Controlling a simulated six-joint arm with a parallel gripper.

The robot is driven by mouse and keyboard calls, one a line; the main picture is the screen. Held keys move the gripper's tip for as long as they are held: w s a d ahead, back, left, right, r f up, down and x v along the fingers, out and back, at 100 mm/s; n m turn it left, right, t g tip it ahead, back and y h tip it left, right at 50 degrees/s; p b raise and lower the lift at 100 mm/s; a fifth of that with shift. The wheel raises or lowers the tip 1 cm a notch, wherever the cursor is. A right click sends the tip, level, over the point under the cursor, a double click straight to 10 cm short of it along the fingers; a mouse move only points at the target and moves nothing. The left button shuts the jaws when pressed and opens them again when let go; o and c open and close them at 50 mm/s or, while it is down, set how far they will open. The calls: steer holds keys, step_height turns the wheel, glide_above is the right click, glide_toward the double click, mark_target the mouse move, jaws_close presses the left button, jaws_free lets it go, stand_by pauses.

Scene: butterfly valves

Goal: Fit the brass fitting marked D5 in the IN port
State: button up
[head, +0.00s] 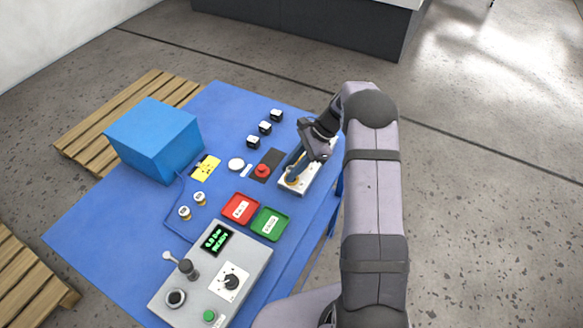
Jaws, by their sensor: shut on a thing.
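My gripper (297,170) is low over a pale grey block (287,190) near the right edge of the blue table. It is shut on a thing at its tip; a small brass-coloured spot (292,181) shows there. Its marking and whether it sits in a port cannot be told. The IN port's label cannot be read, and my arm hides part of the block. Two small brass pieces with white tops (185,213) (199,198) stand on the table at left; their marks are too small to read.
A red tray (240,208) and a green tray (270,223) lie in front of the block. A red button (262,170) on a dark plate is just left of it. A blue box (154,140), black cubes (265,128) and a grey control panel (253,266) stand around.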

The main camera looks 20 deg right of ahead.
steer(key=shift+f, duration=0.55)
stand_by(0.9)
steer(key=shift+s+f+b, duration=0.35)
steer(key=shift+f+b, duration=0.2)
steer(key=shift+f, duration=0.15)
stand_by(0.6)
steer(key=o, duration=1)
steer(key=shift+w, duration=0.1)
steer(key=shift+f, duration=0.1)
steer(key=shift+w+r+p, duration=0.1)
steer(key=shift+r+p, duration=0.5)
steer(key=shift+r, duration=0.1)
steer(key=shift+c, duration=0.2)
steer(key=shift+o, duration=1.1)
steer(key=shift+r, duration=0.3)
steer(key=shift+w+r+p, duration=0.15)
steer(key=shift+r+p, duration=1.25)
steer(key=shift+r, duration=0.4)
steer(key=shift+r+p, duration=0.9)
steer(key=shift+r, duration=0.35)
